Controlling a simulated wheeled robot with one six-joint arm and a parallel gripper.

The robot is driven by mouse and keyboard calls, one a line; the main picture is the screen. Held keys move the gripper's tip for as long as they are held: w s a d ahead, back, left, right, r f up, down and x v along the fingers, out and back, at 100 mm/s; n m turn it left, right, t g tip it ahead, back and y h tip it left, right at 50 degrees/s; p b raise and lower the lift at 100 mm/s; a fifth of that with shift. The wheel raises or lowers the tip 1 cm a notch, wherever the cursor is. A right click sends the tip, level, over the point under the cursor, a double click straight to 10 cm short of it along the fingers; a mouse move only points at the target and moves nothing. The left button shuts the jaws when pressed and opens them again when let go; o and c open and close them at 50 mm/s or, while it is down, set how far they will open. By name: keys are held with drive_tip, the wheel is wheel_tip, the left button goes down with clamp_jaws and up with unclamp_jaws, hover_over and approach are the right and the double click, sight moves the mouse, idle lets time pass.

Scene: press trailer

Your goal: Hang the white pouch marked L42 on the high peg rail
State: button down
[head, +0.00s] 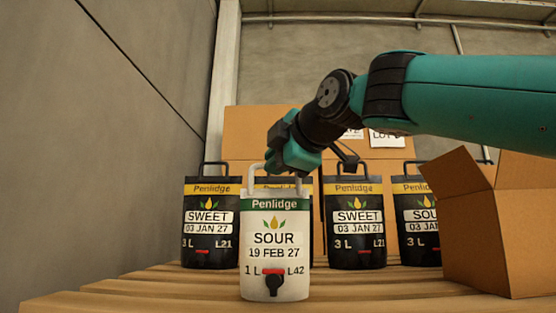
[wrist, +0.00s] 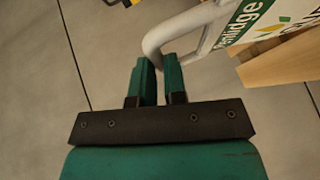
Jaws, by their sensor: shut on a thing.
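The white pouch marked L42 (head: 274,246) is upright at the front in the head view, with a green Penlidge band, SOUR lettering and a small tap. Part of the pouch (wrist: 262,22) shows at the top right there. I cannot tell whether its base touches the slats. I cannot make out the high peg rail in either view.
Several black pouches with yellow bands, one (head: 357,225) marked L21, stand behind on the wooden slats (head: 150,288). An open cardboard box (head: 500,230) stands at the right, and larger cartons (head: 255,125) at the back. A grey wall (head: 90,150) closes the left side.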

drive_tip(key=shift+r, duration=0.1)
drive_tip(key=c, duration=1.2)
unclamp_jaws()
drive_tip(key=shift+o, duration=0.2)
drive_tip(key=b+v, duration=0.4)
drive_tip(key=v, duration=0.8)
drive_tip(key=shift+d, duration=0.1)
